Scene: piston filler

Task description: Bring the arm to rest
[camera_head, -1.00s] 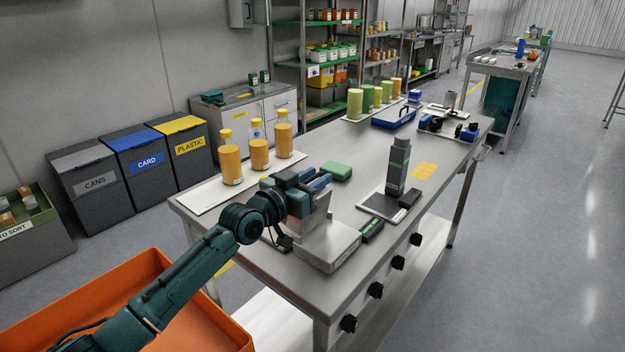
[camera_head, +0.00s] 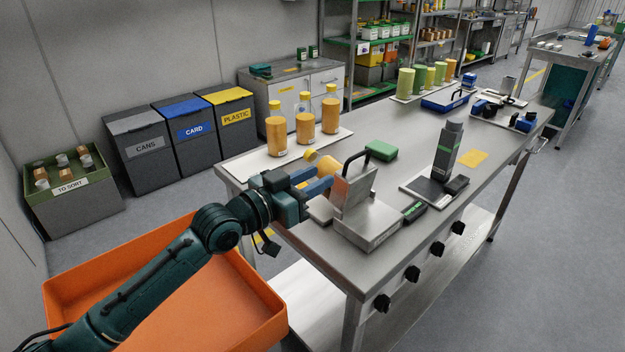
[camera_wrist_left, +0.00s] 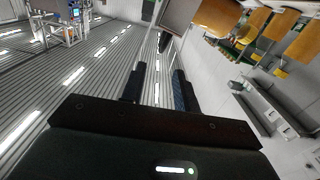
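My left gripper (camera_head: 318,182) is at the near left edge of the steel table (camera_head: 325,262), left of a metal device with a black handle (camera_head: 356,208). Its blue fingers are apart. The left wrist view shows a gap between the two fingers (camera_wrist_left: 158,88) with nothing held. Behind the fingers, an amber container with a yellow cap (camera_head: 326,165) looks tilted or lying; it is partly hidden. Whether the fingers touch the device or that container is unclear. My right gripper is not in view.
Three amber bottles (camera_head: 304,128) stand on a white mat. A dark upright device (camera_head: 447,150), a green block (camera_head: 381,150) and a blue tray (camera_head: 445,103) are farther along the table. An orange bin (camera_head: 190,310) lies below my arm. Floor right of the table is clear.

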